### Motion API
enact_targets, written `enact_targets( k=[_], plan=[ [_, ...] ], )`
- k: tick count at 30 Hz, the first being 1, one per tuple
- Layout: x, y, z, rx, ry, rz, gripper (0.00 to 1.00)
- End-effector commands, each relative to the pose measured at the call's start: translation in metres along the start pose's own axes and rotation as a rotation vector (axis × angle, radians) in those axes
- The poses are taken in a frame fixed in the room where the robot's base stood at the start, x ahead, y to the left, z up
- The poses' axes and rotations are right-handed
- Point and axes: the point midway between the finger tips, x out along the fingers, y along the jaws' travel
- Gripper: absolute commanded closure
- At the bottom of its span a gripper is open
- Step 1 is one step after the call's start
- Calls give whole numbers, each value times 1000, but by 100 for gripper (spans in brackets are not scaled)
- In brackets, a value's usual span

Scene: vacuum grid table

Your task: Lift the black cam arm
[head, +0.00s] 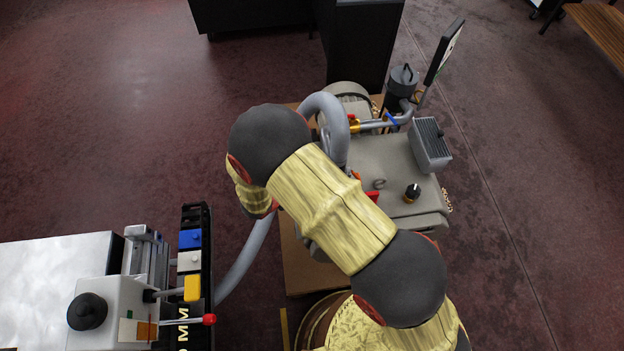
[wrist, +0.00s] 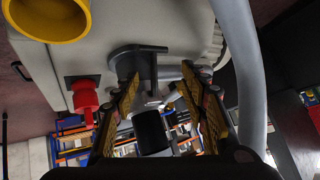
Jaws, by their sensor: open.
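In the wrist view, my gripper (wrist: 160,82) is open, with one ridged finger on each side of the picture's middle. A short black cylindrical piece (wrist: 150,132) on a pale stem shows between the fingers; it looks like the black cam arm, but I cannot be sure. A dark grey fitting (wrist: 128,62) on the pale machine body lies just beyond the fingertips. I cannot tell whether either finger touches the black piece. In the head view, my own arm hides my gripper and this spot.
A grey hose (wrist: 241,70) runs close on the right of my gripper. A red knob (wrist: 85,97) and a yellow ring (wrist: 50,38) are on the left. In the head view, the grey pump unit (head: 385,160) stands right and a bench with levers (head: 95,280) left; open floor lies behind.

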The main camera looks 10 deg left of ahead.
Motion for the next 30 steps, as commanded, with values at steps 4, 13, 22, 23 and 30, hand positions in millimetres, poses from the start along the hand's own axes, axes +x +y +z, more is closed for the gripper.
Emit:
enact_targets(
  k=[4,13,22,23,30],
  plan=[
    [25,2,1,2,-1,3,56],
    [63,0,0,1,-1,0,56],
    [69,-1,0,1,-2,-1,56],
    [69,-1,0,1,-2,-1,56],
    [69,-1,0,0,-3,-1,67]
  ],
)
